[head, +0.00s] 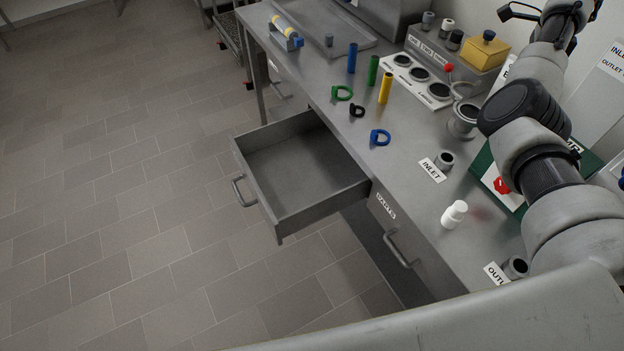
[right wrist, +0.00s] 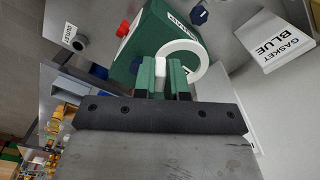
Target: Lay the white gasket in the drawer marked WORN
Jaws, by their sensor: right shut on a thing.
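The white gasket (right wrist: 204,62) shows in the right wrist view as a ring with a white part between my fingertips. My right gripper (right wrist: 161,78) is shut on it, close to a green box. In the head view my right arm comes in at the right; its gripper and the gasket are hidden there. An empty grey drawer (head: 301,170) is pulled open from the bench; no label on it can be read. My left gripper is in neither view.
A closed drawer marked PARTS (head: 386,206) is right of the open one. Floor beyond the drawer is clear.

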